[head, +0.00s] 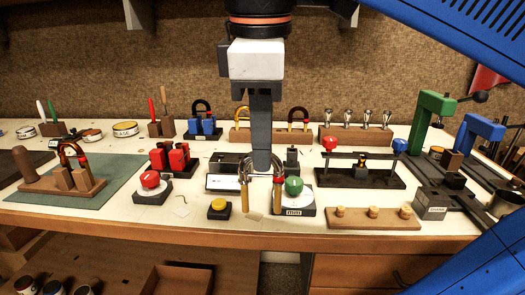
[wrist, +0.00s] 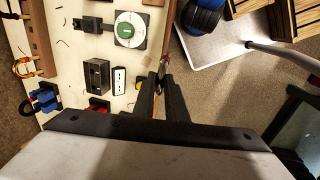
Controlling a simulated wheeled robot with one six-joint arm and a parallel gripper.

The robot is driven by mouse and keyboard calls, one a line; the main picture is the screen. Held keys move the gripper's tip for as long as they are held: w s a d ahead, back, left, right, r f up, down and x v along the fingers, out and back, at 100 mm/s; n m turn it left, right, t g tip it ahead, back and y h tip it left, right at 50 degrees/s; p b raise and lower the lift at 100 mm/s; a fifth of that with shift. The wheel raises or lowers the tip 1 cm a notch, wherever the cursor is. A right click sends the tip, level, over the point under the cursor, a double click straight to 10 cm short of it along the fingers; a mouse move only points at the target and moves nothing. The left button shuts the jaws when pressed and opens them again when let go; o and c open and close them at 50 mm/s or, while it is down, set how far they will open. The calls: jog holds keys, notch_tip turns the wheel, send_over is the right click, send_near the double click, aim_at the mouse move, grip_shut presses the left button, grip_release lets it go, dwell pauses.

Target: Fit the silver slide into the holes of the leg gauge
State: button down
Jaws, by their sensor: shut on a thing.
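The silver slide (head: 278,178) is a U-shaped tube with a silver bow and two brass-coloured legs pointing down. My gripper (head: 262,168) is shut on its bow and holds it upright above the front middle of the bench. In the wrist view, my gripper (wrist: 162,82) shows its two dark fingers close together, with a small part of the slide (wrist: 163,68) beyond them. A dark block with a white plate (head: 222,183) is left of the slide; its dark top (wrist: 96,76) seems to have two openings. It may be the leg gauge, but I cannot tell surely.
A green-knobbed dial (head: 294,187) is just right of the slide, and a yellow button (head: 219,208) is at left. A red-knobbed box (head: 150,181) and red blocks (head: 171,158) are further left. A black bridge fixture (head: 358,172) and wooden peg strip (head: 372,218) are at right.

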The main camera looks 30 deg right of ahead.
jog(key=shift+r, duration=1.15)
